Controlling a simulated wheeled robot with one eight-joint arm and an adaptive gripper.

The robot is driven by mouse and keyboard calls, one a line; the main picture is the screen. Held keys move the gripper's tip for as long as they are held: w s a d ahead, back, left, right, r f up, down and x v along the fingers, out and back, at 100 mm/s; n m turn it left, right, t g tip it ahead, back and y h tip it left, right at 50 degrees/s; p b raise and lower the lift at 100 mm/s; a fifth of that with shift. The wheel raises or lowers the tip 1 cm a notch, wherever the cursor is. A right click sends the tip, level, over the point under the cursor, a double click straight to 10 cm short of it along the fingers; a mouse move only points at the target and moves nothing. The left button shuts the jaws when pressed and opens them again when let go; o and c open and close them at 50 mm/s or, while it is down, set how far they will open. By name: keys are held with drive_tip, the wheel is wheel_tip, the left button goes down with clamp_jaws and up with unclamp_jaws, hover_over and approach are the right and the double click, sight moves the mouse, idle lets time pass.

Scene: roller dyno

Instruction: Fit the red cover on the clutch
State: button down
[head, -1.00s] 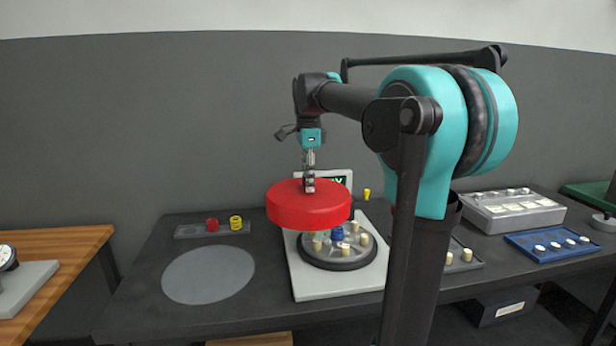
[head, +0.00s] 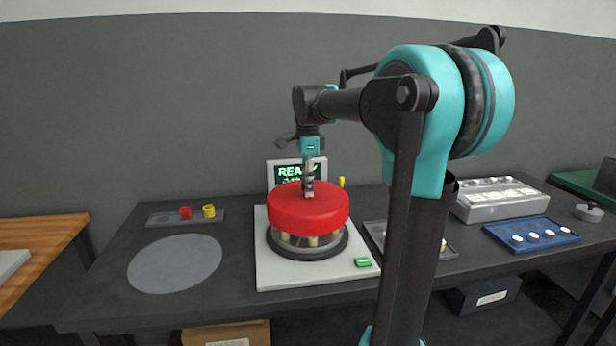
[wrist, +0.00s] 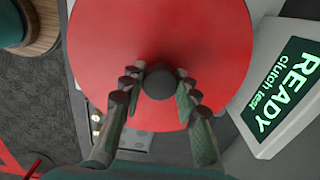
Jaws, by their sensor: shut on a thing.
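The red cover (head: 308,209) is a thick round disc, held level above the clutch (head: 306,247). The clutch has a dark round base ring with pale pegs showing in a gap under the cover; its top is hidden. My gripper (head: 308,190) is over the middle of the cover. In the wrist view my gripper (wrist: 160,85) has its fingers on either side of a dark knob at the centre of the red cover (wrist: 110,45). I cannot tell whether the cover touches the clutch.
The clutch stands on a white plate (head: 275,279) with a green button (head: 362,262). A screen (head: 297,174) reading READY stands behind. A grey disc mat (head: 175,263) lies left. A tray with red and yellow pieces (head: 163,219) is behind it. A blue tray (head: 532,235) lies right.

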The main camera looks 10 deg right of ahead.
drive_tip(key=shift+f, duration=0.5)
drive_tip(key=shift+f, duration=2.75)
idle(0.5)
drive_tip(key=c, duration=1)
unclamp_jaws()
drive_tip(key=shift+c, duration=0.2)
drive_tip(key=shift+o, duration=0.2)
drive_tip(key=o, duration=0.4)
drive_tip(key=shift+c, duration=0.2)
drive_tip(key=shift+r, duration=3.45)
